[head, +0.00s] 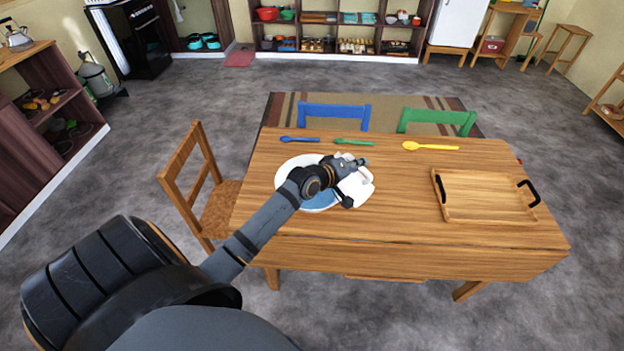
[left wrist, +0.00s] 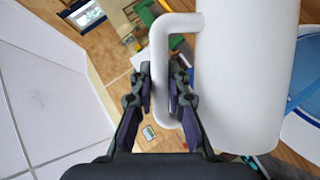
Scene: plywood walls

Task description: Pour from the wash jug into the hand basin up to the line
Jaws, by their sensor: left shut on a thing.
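The white wash jug (head: 358,188) is in my left gripper (head: 350,170), over the right side of the hand basin. In the left wrist view the fingers (left wrist: 166,95) close around the jug's handle (left wrist: 160,60), beside its smooth white body (left wrist: 245,80). The jug looks tilted; its mouth and any stream are not clear. The white round hand basin (head: 287,168) stands on the left part of the table, with blue inside (head: 322,196). My arm covers part of it, and I cannot make out the line. My right gripper is out of view.
The wooden table (head: 400,225) holds a tray with black handles (head: 485,217) at right. Blue (head: 300,139), green (head: 353,142) and yellow (head: 430,146) spoons lie along the far edge. Chairs stand at the left (head: 190,170) and far sides. The table between basin and tray is clear.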

